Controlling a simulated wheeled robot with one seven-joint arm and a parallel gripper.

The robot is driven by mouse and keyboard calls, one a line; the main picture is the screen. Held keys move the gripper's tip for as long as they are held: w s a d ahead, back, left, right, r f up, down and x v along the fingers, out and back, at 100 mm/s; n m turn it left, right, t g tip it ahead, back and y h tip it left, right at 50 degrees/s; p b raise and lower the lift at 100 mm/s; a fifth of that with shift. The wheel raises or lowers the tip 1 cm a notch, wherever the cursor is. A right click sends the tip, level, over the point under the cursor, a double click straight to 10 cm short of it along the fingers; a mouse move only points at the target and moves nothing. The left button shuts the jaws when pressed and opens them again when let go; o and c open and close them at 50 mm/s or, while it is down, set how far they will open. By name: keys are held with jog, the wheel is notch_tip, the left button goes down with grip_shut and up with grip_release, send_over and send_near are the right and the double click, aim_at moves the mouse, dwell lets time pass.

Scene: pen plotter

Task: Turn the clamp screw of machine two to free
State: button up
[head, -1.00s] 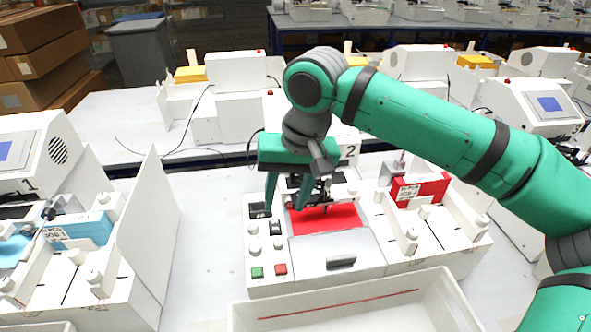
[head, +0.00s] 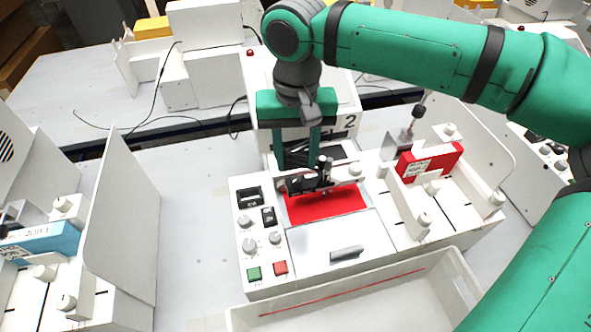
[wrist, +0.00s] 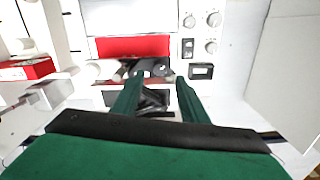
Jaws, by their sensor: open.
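Machine two, marked "2" (head: 350,121), stands in the middle of the head view. Its dark pen carriage (head: 308,183) sits on a rail over the red sheet (head: 327,204), with small upright dark parts at its right end. I cannot tell which small part is the clamp screw. My gripper (head: 297,160) is open, fingers pointing down, just behind and above the carriage. In the wrist view, the fingertips (wrist: 161,78) are apart and near the carriage (wrist: 150,67), with nothing clearly held between them. The fingers hide part of the carriage area.
Left of the red sheet is a panel with knobs and green (head: 254,274) and red buttons. A red box (head: 430,160) sits in holders at the right. A white tray (head: 400,290) is in front. A tall white partition (head: 115,215) stands at left.

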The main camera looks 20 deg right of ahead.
aim_at(296, 179)
jog(key=shift+f, duration=2.8)
grip_shut()
